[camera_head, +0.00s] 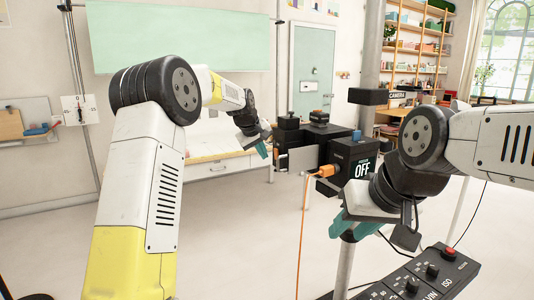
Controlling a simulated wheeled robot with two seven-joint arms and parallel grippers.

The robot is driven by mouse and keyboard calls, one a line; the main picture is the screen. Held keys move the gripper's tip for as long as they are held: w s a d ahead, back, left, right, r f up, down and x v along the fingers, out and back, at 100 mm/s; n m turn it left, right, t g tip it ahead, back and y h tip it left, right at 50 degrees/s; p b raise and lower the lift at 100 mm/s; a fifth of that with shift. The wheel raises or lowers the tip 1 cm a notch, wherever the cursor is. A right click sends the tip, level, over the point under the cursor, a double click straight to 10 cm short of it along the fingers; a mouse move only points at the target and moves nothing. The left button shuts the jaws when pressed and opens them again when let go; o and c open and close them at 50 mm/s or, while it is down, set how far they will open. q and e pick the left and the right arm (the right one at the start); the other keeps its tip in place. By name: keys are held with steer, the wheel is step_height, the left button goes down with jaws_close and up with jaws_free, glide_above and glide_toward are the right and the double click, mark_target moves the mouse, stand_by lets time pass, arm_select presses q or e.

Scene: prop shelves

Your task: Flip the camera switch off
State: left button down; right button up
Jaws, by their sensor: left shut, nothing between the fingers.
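The black camera (315,137) stands on a pole right of the middle. A dark panel on its near side (362,168) reads "OFF" in white letters. I cannot clearly make out the switch. My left gripper (262,151) has teal fingertips, is shut and empty, and is close to the camera's left side; I cannot tell whether it touches. My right gripper (352,226) is below the "OFF" panel, its teal fingers partly hidden by my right wrist; its opening is unclear.
An orange plug (326,171) with a hanging orange cable (302,235) is at the camera's front. A control panel (425,280) with knobs and a red button (449,253) is at lower right. A white table (215,166) stands behind; the floor at left is clear.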

arm_select(q)
steer(key=s+a+r, duration=0.4)
steer(key=s+r, duration=0.2)
steer(key=shift+s+a+r, duration=0.35)
steer(key=shift+s+r, duration=0.05)
steer(key=s+a+r+m, duration=0.1)
steer(key=s+a, duration=0.1)
steer(key=s, duration=0.7)
steer(key=s+a+r+m, duration=0.1)
steer(key=s+a+m, duration=0.1)
steer(key=s, duration=0.8)
steer(key=s+a+f+m, duration=0.1)
steer(key=s+f, duration=0.3)
steer(key=s, duration=0.6)
steer(key=s+a+f+m, duration=0.1)
steer(key=s+f, duration=0.3)
steer(key=s, duration=0.6)
steer(key=shift+s+a+f+m+g+y, duration=0.2)
steer(key=shift+m+g+y, duration=0.1)
steer(key=shift+y, duration=0.1)
